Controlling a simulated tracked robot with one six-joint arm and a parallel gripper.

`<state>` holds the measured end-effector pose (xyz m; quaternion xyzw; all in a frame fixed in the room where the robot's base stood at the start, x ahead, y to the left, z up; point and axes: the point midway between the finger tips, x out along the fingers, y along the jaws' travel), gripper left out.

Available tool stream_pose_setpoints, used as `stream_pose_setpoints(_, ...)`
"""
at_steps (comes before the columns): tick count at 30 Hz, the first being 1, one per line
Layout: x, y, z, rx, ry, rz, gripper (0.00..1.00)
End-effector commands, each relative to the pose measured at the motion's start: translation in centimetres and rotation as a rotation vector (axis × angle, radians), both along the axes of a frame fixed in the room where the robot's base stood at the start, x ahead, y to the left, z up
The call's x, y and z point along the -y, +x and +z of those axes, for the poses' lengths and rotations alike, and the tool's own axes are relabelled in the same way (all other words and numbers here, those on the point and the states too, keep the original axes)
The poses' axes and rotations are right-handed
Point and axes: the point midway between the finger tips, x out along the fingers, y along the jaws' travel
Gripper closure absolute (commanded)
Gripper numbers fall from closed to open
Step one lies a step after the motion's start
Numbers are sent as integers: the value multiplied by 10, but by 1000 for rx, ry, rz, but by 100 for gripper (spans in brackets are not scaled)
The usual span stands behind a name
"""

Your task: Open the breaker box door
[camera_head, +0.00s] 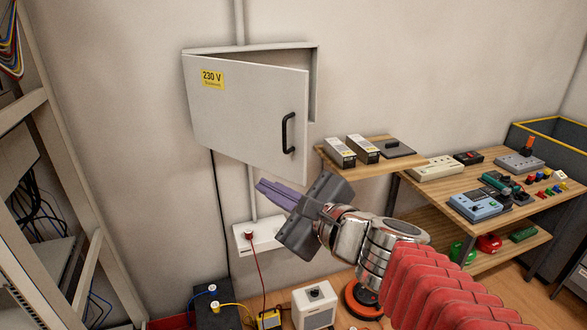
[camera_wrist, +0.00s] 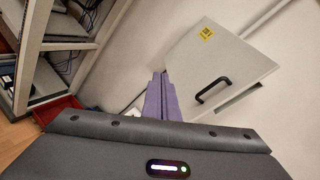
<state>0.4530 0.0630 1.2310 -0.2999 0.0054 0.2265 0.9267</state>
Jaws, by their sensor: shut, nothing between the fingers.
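The breaker box (camera_head: 314,85) is a grey box on the wall, and its door (camera_head: 240,120) stands partly open, hinged at the left. The door has a yellow 230 V label (camera_head: 212,78) and a black bar handle (camera_head: 288,133) near its right edge. My gripper (camera_head: 260,188) is shut and empty, below the door and lower left of the handle, apart from both. In the wrist view, the purple fingers (camera_wrist: 160,98) lie together, with the door (camera_wrist: 218,70) and handle (camera_wrist: 212,90) to their upper right. The box's inside is mostly hidden by the door.
A wall shelf (camera_head: 340,167) with boxed devices sits right of the door. A workbench (camera_head: 440,187) with instruments stands at the right. A white socket box (camera_head: 262,234) with a red plug is below. A rack (camera_head: 50,150) stands at the left.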

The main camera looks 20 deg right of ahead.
Motion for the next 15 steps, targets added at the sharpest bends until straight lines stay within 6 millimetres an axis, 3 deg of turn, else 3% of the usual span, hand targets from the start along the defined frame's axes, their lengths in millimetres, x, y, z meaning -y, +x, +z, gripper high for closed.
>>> stream_pose_setpoints(6,-32,-28,-26,31,-340,194,100)
stream_pose_setpoints(15,-49,-70,-71,77,-803,465,100)
